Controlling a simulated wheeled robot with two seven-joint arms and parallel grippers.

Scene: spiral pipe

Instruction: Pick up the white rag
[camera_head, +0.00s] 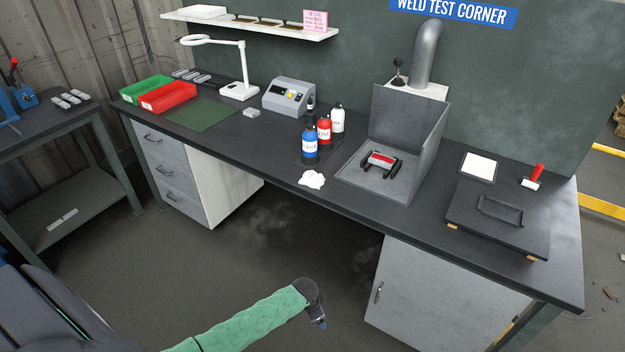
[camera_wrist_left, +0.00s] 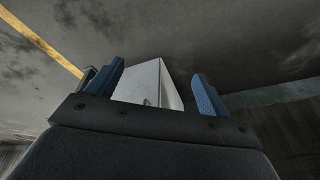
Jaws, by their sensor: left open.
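The white rag (camera_head: 312,179) lies crumpled on the dark workbench (camera_head: 240,141) close to its front edge, just in front of the blue bottle. My left gripper (camera_head: 320,321) is at the end of the green-sleeved arm, over the floor in front of the bench. It is well apart from the rag and lower in the head picture. In the left wrist view my left gripper (camera_wrist_left: 158,72) shows two blue fingers spread apart with nothing between them. The rag does not show in that view. My right gripper is not in view.
A blue bottle (camera_head: 310,144), a red bottle (camera_head: 324,130) and a white bottle (camera_head: 338,119) stand behind the rag. A grey open-sided metal booth (camera_head: 425,155) stands to its right. The bench top left of the rag is bare. A grey cabinet (camera_head: 440,300) sits under the bench.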

